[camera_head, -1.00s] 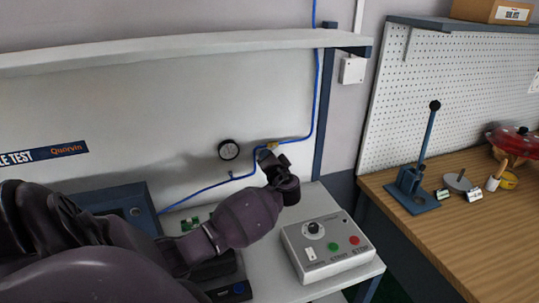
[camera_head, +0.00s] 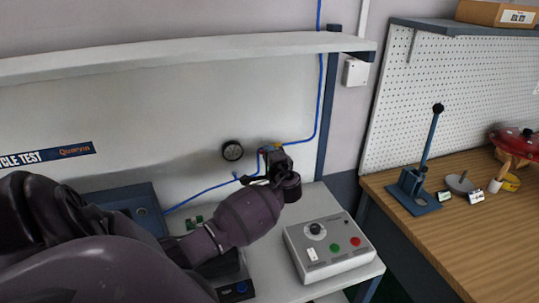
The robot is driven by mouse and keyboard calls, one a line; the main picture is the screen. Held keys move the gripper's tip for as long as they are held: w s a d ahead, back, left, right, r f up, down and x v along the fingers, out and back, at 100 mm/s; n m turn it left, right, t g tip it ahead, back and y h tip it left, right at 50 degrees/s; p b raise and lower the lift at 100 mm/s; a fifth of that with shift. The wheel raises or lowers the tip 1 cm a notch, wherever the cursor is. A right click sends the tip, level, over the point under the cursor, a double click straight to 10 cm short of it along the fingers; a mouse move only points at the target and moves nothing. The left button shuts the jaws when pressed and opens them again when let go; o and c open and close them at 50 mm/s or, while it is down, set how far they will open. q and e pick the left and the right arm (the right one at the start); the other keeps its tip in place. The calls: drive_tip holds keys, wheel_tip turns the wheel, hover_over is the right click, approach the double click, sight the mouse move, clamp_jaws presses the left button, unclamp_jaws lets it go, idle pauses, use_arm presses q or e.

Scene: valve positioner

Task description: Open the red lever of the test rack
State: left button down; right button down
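The test rack has a pale back panel (camera_head: 130,120) and a blue air line (camera_head: 316,110) along it. A small yellow fitting (camera_head: 277,146) sits on the line right of a round black gauge (camera_head: 232,150). No red lever can be made out; my gripper covers part of the area at the fitting. My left arm comes in from the left, and its dark gripper (camera_head: 262,165) is at the panel, just below and in front of the fitting. Its fingers are small and dark, so I cannot tell their opening or contact. My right gripper is not in view.
A grey control box (camera_head: 327,262) with a knob and green and red buttons stands on the rack's bench, right of my arm. A shelf (camera_head: 190,44) runs above. A wooden bench (camera_head: 450,215) at the right holds a blue lever press (camera_head: 415,185).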

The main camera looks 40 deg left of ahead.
use_arm(q)
drive_tip(key=shift+f, duration=0.1)
idle(0.3)
drive_tip(key=c, duration=1.1)
unclamp_jaws()
drive_tip(key=b+v, duration=0.1)
drive_tip(key=v, duration=0.9)
drive_tip(key=shift+s+d+b, duration=0.2)
drive_tip(key=shift+d+b, duration=0.15)
